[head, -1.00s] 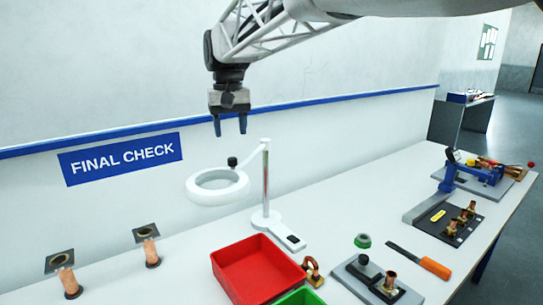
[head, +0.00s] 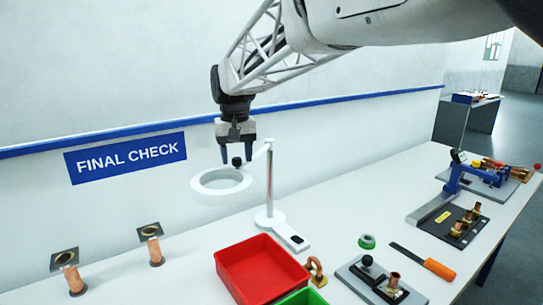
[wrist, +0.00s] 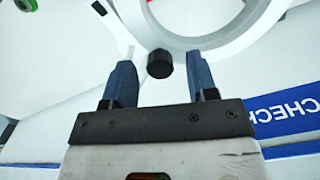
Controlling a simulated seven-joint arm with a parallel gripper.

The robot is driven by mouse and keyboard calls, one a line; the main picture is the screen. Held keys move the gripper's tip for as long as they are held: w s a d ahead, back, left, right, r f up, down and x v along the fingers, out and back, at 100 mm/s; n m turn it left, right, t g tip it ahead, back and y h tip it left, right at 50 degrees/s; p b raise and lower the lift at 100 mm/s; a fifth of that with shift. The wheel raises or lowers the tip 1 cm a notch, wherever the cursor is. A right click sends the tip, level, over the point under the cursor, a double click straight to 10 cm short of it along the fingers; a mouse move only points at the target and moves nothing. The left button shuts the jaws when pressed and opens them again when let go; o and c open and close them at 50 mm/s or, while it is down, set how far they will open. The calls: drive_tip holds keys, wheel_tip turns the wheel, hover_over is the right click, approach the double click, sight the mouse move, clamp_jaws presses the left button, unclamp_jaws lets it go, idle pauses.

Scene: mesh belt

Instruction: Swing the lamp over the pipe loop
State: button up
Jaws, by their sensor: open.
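The lamp (head: 195,190) is a white ring head on a jointed arm, with an upright post on a base; its ring also shows in the wrist view (wrist: 222,40). A black knob (head: 237,161) stands at the ring's back edge. My gripper (head: 237,158) is open and points down over the knob. In the wrist view the knob (wrist: 160,63) appears between the two blue fingers, with a gap on each side. The copper pipe loop (head: 317,271) lies right of the red bin, away from the ring.
A red bin (head: 262,268) and a partly cut-off green bin (head: 303,296) stand at the front. Right of them are a grey fixture (head: 352,277), a green ring (head: 367,241) and an orange-handled tool (head: 439,269). Copper fittings (head: 154,250) stand at left.

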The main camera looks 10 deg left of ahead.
drive_tip(key=shift+f, duration=0.25)
drive_tip(key=shift+c, duration=0.3)
clamp_jaws()
drive_tip(key=shift+d, duration=0.2)
drive_tip(key=shift+s+d+n, duration=0.1)
drive_tip(key=shift+d+n, duration=0.3)
drive_tip(key=shift+d, duration=0.45)
drive_tip(key=w+d+n, duration=0.2)
drive_tip(key=d+n, duration=0.4)
drive_tip(key=d, duration=0.7)
drive_tip(key=shift+w+d+n, duration=0.15)
drive_tip(key=shift+w+n, duration=0.2)
drive_tip(key=shift+n, duration=0.05)
drive_tip(key=shift+r, duration=0.1)
